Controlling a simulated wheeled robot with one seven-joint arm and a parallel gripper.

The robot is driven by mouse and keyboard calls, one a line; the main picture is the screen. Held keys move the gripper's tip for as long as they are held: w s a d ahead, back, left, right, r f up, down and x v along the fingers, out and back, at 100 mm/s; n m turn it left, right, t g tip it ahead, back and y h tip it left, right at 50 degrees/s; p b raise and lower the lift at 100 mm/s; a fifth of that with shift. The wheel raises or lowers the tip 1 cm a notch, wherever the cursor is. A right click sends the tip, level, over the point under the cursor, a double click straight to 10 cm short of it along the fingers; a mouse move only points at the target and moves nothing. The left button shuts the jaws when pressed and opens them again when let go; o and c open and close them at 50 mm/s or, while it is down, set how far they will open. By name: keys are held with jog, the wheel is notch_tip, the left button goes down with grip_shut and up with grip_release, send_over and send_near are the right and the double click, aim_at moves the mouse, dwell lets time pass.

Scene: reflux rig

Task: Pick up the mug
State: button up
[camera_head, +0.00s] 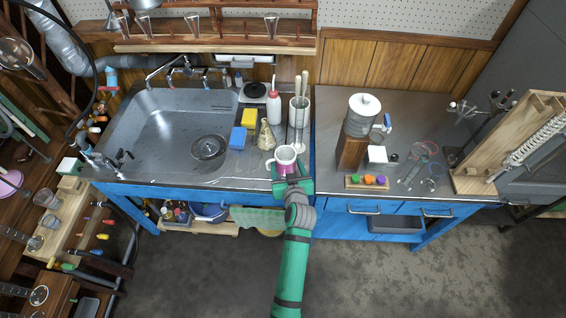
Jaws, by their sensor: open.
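The mug (286,155), white at the top and pinkish-purple lower down, stands near the front edge of the sink counter, right of the basin. Its handle seems to be on the left side. My gripper (289,178) is at the counter's front edge, right in front of the mug, with its green jaws open. The jaws overlap the lower part of the mug in this view. Whether they touch it or reach around it, I cannot tell. My green arm comes up from the bottom of the picture.
A conical flask (266,136), a yellow sponge (249,118), a blue sponge (238,138) and a wash bottle (273,106) stand behind and left of the mug. A utensil holder (299,112) is behind it. The sink basin (165,125) lies left. Small coloured items in a rack (367,182) are right.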

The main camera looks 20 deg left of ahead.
jog(key=shift+x, duration=1.45)
jog(key=shift+c, duration=0.4)
jog(key=shift+r, duration=0.1)
jog(key=c, duration=1)
jog(key=shift+o, duration=0.2)
